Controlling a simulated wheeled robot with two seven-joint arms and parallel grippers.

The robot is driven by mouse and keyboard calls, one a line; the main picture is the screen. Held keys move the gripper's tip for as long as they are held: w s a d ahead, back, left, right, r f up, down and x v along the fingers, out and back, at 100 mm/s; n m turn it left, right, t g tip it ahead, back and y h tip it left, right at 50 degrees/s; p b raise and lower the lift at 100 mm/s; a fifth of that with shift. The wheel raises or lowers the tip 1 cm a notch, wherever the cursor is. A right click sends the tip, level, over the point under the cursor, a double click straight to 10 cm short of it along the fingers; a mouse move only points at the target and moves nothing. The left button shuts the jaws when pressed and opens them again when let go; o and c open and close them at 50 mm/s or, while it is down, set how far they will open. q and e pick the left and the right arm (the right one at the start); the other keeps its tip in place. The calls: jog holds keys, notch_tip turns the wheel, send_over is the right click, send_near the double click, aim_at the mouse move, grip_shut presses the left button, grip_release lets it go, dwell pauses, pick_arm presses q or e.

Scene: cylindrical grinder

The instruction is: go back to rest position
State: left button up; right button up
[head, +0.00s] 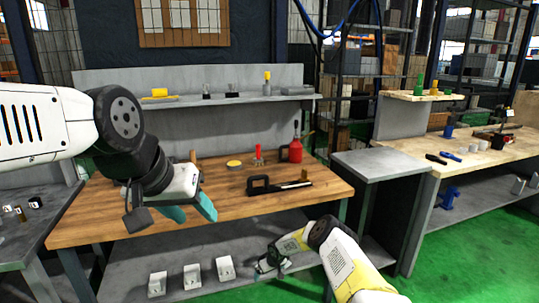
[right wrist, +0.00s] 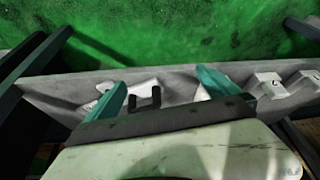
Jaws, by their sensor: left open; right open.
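My left gripper (head: 189,209) is open, with teal fingers pointing down, in front of the left part of the wooden workbench (head: 225,203) in the head view. Nothing shows between its fingers. My right gripper (head: 266,262) is low in front of the bench, near its grey lower shelf (head: 205,252). In the right wrist view the right gripper (right wrist: 165,88) has its two teal fingers wide apart, with no object held between them. The grey shelf with white blocks lies beyond the fingers in that view.
Several white blocks, one a white holder (head: 226,268), stand on the lower shelf. A black micrometer-like tool (head: 280,186) and a red can (head: 296,150) are on the bench. A grey cabinet (head: 380,165) stands at right. Green floor (head: 465,235) is clear at lower right.

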jog(key=w+d+r, duration=0.1)
jog(key=w+r, duration=0.1)
jog(key=r, duration=0.9)
jog(key=w+d+r, duration=0.1)
jog(key=w+r, duration=0.1)
jog(key=r, duration=1)
jog(key=s+d+r+t+h, duration=0.1)
jog(key=s+d+r, duration=0.25)
jog(key=r, duration=0.85)
jog(key=s+d+r+h, duration=0.15)
jog(key=s+r, duration=0.25)
jog(key=r, duration=0.7)
jog(key=s+d+r+m, duration=0.1)
jog(key=s+d+r, duration=0.2)
jog(key=s+r, duration=0.5)
jog(key=s+d+r+m, duration=0.1)
jog(key=s+d+r, duration=0.2)
jog(key=s+r, duration=0.55)
jog(key=s+d+m+y, duration=0.1)
jog(key=s, duration=1.1)
jog(key=s+r+m+t+y, duration=0.1)
jog(key=s+m, duration=0.1)
jog(key=s, duration=1)
jog(key=shift+d+r, duration=0.25)
jog(key=shift+d, duration=0.15)
jog(key=shift+y, duration=0.25)
